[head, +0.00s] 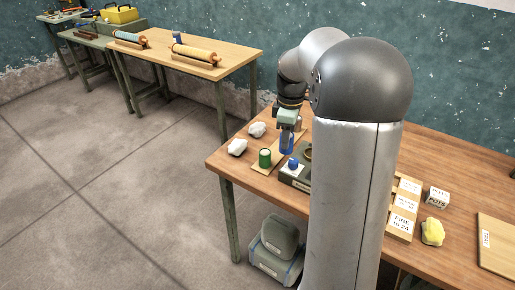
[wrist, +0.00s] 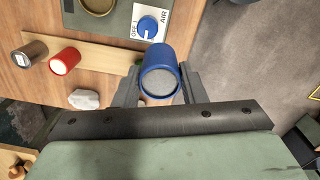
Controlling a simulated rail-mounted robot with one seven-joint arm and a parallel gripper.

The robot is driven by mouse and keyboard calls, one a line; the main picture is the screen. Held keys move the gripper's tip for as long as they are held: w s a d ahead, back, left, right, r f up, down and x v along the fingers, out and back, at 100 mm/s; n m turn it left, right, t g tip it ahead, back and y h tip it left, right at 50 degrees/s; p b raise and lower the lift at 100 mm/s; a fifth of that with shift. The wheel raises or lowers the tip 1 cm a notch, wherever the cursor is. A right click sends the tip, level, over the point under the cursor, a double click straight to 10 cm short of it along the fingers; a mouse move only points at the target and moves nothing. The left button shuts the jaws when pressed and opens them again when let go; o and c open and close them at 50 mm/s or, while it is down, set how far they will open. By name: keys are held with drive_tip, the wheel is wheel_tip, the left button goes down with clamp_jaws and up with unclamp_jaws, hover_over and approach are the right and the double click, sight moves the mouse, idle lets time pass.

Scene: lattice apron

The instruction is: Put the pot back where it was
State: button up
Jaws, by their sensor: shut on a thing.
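My gripper (head: 287,133) is shut on a blue pot (head: 286,146), and the pot hangs between the fingers above the table. In the wrist view the blue pot (wrist: 160,72) sits between both fingers, with its grey round face toward the camera. A green pot (head: 265,158) stands on a pale wooden strip (head: 256,168), just left of and below the held pot in the head view. A red pot (wrist: 65,61) and a brown pot (wrist: 30,54) stand farther along the strip. Part of the strip is hidden behind the blue pot and gripper.
A grey box with a blue AIR knob (wrist: 148,27) stands beside the strip. White lumps (head: 237,147) lie on the other side. My column hides the middle of the table.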

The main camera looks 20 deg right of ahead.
drive_tip(key=w+d+f+p, duration=0.1)
drive_tip(key=w+f, duration=0.2)
drive_tip(key=w, duration=0.1)
drive_tip(key=w+d+f+p, duration=0.1)
drive_tip(key=w+f, duration=0.2)
drive_tip(key=w, duration=0.1)
drive_tip(key=w+d+f+p, duration=0.1)
drive_tip(key=w+f+p, duration=0.1)
drive_tip(key=w+f, duration=0.1)
drive_tip(key=shift+w+f, duration=0.25)
drive_tip(key=shift+w, duration=0.3)
drive_tip(key=shift+f, duration=1.45)
drive_tip(key=shift+f, duration=0.1)
drive_tip(key=shift+f, duration=0.15)
drive_tip(key=o, duration=1.1)
drive_tip(key=shift+c, duration=0.2)
